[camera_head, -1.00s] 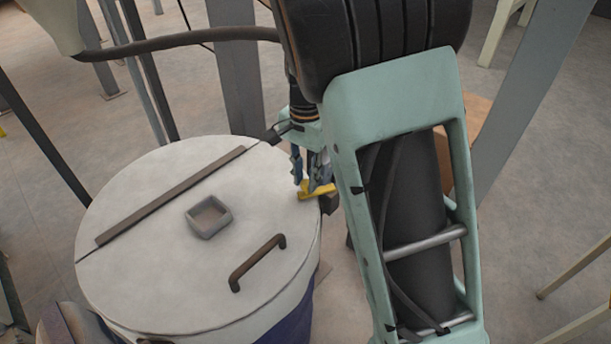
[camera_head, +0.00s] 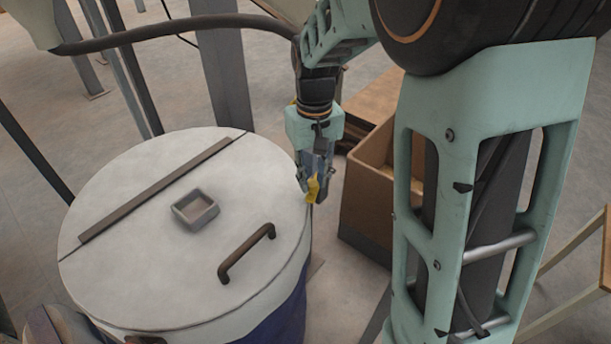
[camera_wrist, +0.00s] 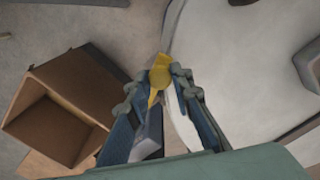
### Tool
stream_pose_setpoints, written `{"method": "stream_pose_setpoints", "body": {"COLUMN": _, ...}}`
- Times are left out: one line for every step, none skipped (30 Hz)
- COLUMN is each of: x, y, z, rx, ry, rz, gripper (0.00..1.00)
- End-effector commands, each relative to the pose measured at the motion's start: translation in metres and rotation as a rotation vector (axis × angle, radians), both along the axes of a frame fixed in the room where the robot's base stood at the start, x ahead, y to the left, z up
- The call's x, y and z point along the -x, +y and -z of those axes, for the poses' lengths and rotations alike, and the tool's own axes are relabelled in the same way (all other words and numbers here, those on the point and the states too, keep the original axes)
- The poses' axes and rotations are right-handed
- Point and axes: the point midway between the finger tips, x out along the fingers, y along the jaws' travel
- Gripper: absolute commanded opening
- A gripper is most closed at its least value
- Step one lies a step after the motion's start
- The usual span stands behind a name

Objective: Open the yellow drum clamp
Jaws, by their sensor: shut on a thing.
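The yellow drum clamp (camera_head: 313,188) is at the right edge of the white-lidded drum (camera_head: 130,255). My gripper (camera_head: 316,180) is shut on the clamp, its fingers pointing down beside the rim. In the wrist view the yellow clamp (camera_wrist: 158,78) sits between the two fingertips of my gripper (camera_wrist: 163,75), next to the pale drum lid (camera_wrist: 240,70). The clamp now stands out at the rim's outer side. The fingers partly cover it, and its joint to the drum is hard to make out.
The lid carries a dark handle (camera_head: 247,252), a small square tray (camera_head: 195,210) and a long hinge strip (camera_head: 155,190). An open cardboard box (camera_head: 368,205) stands on the floor right of the drum. A dark hose (camera_head: 180,32) hangs behind. Grey posts (camera_head: 217,75) rise at the back.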

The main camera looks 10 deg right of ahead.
Motion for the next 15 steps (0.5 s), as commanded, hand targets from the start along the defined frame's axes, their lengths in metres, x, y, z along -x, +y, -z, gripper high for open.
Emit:
{"method": "stream_pose_setpoints", "body": {"x": 0.001, "y": -0.004, "z": 0.001, "rx": -0.001, "ry": 0.0, "rz": -0.041, "gripper": 0.0}}
{"method": "stream_pose_setpoints", "body": {"x": 0.002, "y": -0.005, "z": 0.001, "rx": 0.0, "ry": 0.0, "rz": -0.069, "gripper": 0.0}}
{"method": "stream_pose_setpoints", "body": {"x": 0.002, "y": -0.008, "z": 0.001, "rx": 0.0, "ry": 0.001, "rz": -0.107, "gripper": 0.0}}
{"method": "stream_pose_setpoints", "body": {"x": 0.003, "y": -0.009, "z": 0.001, "rx": 0.0, "ry": 0.001, "rz": -0.136, "gripper": 0.0}}
{"method": "stream_pose_setpoints", "body": {"x": 0.003, "y": -0.011, "z": 0.001, "rx": 0.0, "ry": 0.001, "rz": -0.164, "gripper": 0.0}}
{"method": "stream_pose_setpoints", "body": {"x": 0.004, "y": -0.014, "z": 0.001, "rx": 0.0, "ry": 0.001, "rz": -0.201, "gripper": 0.0}}
{"method": "stream_pose_setpoints", "body": {"x": 0.004, "y": -0.016, "z": 0.001, "rx": 0.0, "ry": 0.001, "rz": -0.23, "gripper": 0.0}}
{"method": "stream_pose_setpoints", "body": {"x": 0.004, "y": -0.017, "z": 0.001, "rx": 0.0, "ry": 0.001, "rz": -0.257, "gripper": 0.0}}
{"method": "stream_pose_setpoints", "body": {"x": 0.004, "y": -0.019, "z": 0.001, "rx": 0.001, "ry": 0.001, "rz": -0.293, "gripper": 0.0}}
{"method": "stream_pose_setpoints", "body": {"x": 0.005, "y": -0.021, "z": 0.001, "rx": 0.001, "ry": 0.001, "rz": -0.32, "gripper": 0.0}}
{"method": "stream_pose_setpoints", "body": {"x": 0.005, "y": -0.023, "z": 0.001, "rx": 0.001, "ry": 0.001, "rz": -0.345, "gripper": 0.0}}
{"method": "stream_pose_setpoints", "body": {"x": 0.005, "y": -0.025, "z": 0.0, "rx": 0.001, "ry": 0.001, "rz": -0.379, "gripper": 0.0}}
{"method": "stream_pose_setpoints", "body": {"x": 0.005, "y": -0.026, "z": 0.0, "rx": 0.0, "ry": 0.001, "rz": -0.404, "gripper": 0.0}}
{"method": "stream_pose_setpoints", "body": {"x": 0.005, "y": -0.028, "z": 0.0, "rx": 0.0, "ry": 0.001, "rz": -0.428, "gripper": 0.0}}
{"method": "stream_pose_setpoints", "body": {"x": 0.004, "y": -0.03, "z": 0.0, "rx": 0.0, "ry": 0.001, "rz": -0.458, "gripper": 0.0}}
